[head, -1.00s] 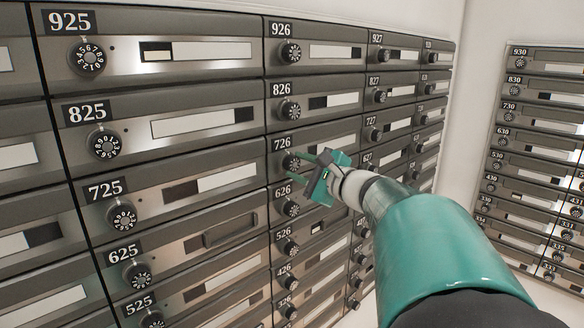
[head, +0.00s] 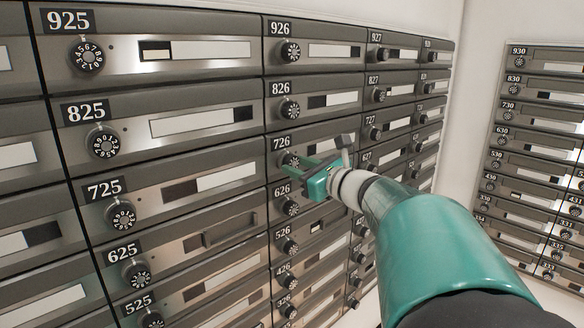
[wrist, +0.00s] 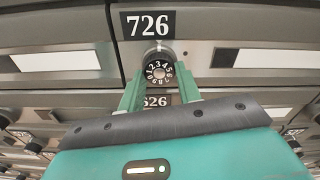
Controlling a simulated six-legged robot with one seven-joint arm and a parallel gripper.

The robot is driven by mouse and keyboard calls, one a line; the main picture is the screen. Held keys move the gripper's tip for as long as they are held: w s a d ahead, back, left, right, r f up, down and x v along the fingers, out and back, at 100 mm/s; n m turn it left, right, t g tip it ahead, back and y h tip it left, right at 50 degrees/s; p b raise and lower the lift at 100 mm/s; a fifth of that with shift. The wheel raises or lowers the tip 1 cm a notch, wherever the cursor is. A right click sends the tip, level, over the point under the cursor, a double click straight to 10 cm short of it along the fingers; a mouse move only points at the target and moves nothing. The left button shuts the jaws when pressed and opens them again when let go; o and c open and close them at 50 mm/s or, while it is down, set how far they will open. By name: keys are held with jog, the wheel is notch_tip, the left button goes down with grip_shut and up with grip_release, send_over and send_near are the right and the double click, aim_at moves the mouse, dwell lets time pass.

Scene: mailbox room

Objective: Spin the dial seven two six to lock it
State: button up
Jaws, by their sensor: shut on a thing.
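The 726 dial (wrist: 160,70) is a round black knob with white digits under the 726 label (wrist: 148,24) in the wrist view. In the head view the dial (head: 288,160) is partly hidden by my fingers. My gripper (wrist: 160,84) has its two green fingers on either side of the dial, shut on it. In the head view my gripper (head: 291,168) reaches in from the lower right. The 726 mailbox door (head: 335,133) is flush with its neighbours.
Mailboxes with like dials surround it: the 826 dial (head: 290,110) above, the 626 dial (head: 286,207) below and the 725 dial (head: 121,215) to the left. Another bank of mailboxes (head: 540,140) stands at the right. The space before the wall is open.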

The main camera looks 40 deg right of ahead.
dwell(0.5)
jog(key=o, duration=1)
jog(key=s, duration=1.3)
jog(key=shift+s+d, duration=0.2)
jog(key=shift+s, duration=0.2)
